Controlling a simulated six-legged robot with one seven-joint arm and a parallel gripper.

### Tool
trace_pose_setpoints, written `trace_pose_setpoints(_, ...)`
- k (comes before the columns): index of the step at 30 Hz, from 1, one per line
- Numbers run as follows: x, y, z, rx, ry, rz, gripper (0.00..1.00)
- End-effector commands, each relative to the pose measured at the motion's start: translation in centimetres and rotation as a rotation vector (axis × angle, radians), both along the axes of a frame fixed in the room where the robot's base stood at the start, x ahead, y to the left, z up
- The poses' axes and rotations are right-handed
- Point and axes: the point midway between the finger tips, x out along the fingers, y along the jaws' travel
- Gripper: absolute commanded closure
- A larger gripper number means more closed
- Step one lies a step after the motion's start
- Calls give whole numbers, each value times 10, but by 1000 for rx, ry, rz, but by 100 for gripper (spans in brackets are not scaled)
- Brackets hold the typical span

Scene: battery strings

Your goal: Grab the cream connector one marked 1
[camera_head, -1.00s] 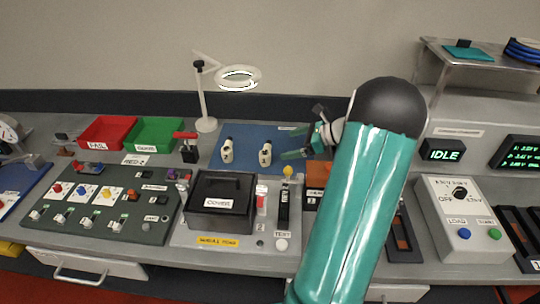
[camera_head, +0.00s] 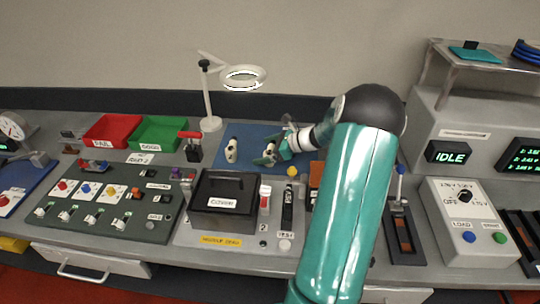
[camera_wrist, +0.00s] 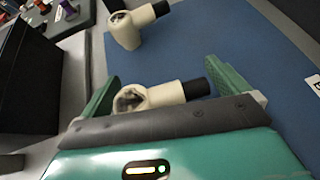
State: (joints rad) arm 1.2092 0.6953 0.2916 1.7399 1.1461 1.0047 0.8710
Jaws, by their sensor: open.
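Two cream connectors with black ends stand on the blue mat (camera_head: 250,134). The left connector (camera_head: 231,151) stands clear; in the wrist view it is at the top (camera_wrist: 128,31). The right connector (camera_head: 269,155) is partly hidden by my gripper (camera_head: 279,149) in the head view. In the wrist view this connector (camera_wrist: 150,96) lies between the two green fingers of my open gripper (camera_wrist: 161,75), with gaps at its sides. The gripper's dark palm edge hides its lower part. I cannot read a number on either connector now.
A black box marked COVER (camera_head: 222,201) stands in front of the mat. A white ring lamp (camera_head: 242,77) rises behind it. Red (camera_head: 112,129) and green (camera_head: 158,133) bins are at left. A yellow ball-topped lever (camera_head: 292,171) stands near the mat's front edge.

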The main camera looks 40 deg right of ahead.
Motion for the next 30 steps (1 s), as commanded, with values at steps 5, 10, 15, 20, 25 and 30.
trace_pose_setpoints(5,0,0,0,0,0,0,14)
trace_pose_setpoints(10,0,0,1,-1,0,0,40)
trace_pose_setpoints(15,0,0,1,-1,0,0,40)
trace_pose_setpoints(20,0,0,5,-1,0,0,40)
trace_pose_setpoints(25,0,0,22,-4,-2,2,40)
trace_pose_setpoints(30,-6,12,48,-3,-2,2,40)
